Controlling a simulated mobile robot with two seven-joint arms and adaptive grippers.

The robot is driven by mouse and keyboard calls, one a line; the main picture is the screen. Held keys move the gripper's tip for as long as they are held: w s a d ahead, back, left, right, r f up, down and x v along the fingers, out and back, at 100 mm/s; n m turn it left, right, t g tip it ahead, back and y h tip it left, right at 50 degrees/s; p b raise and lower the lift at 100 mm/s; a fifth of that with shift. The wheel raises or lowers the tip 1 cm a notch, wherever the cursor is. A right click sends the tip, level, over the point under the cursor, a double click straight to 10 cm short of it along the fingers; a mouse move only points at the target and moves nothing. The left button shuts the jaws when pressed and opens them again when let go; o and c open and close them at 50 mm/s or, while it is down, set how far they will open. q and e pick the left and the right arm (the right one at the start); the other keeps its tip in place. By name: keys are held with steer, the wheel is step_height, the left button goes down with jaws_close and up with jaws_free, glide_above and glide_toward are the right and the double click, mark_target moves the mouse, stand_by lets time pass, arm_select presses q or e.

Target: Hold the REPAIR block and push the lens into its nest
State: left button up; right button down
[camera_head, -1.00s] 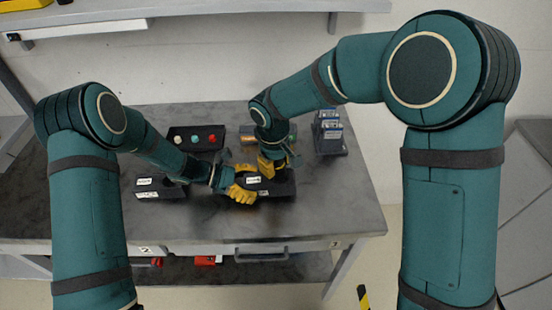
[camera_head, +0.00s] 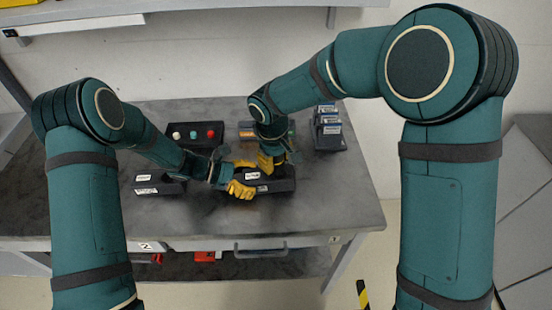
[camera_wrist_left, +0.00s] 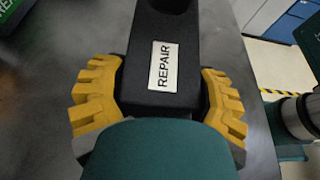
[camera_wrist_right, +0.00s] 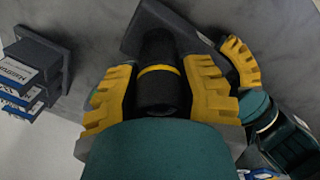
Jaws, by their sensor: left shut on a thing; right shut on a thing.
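The REPAIR block (camera_wrist_left: 165,28) is a dark block with a white label, and it also shows on the table in the head view (camera_head: 282,185). My left gripper (camera_wrist_left: 160,74) is shut on it, with one yellow finger on each side. The lens (camera_wrist_right: 157,92) is a black cylinder with a yellow ring. My right gripper (camera_wrist_right: 156,75) is shut on the lens, its far end pointing at the dark block. In the head view, my right gripper (camera_head: 268,163) is just over the block, beside my left gripper (camera_head: 241,178). The nest is hidden behind the lens; I cannot tell how deep the lens sits.
A second dark labelled block (camera_head: 172,188) lies left of my left gripper. A button box (camera_head: 196,145) stands behind, and a small box with an orange label (camera_head: 247,132) is behind my right gripper. A card rack (camera_head: 329,141) stands at right. The table front is clear.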

mark_target(278, 169)
steer(key=shift+d+f, duration=0.15)
steer(key=shift+f, duration=0.8)
steer(key=shift+d+f, duration=0.1)
steer(key=shift+f, duration=0.8)
stand_by(0.3)
steer(key=c, duration=0.6)
jaws_free()
steer(key=shift+o, duration=0.2)
steer(key=r, duration=0.8)
steer(key=s+a+r, duration=0.1)
steer(key=r, duration=0.3)
steer(key=shift+c, duration=0.2)
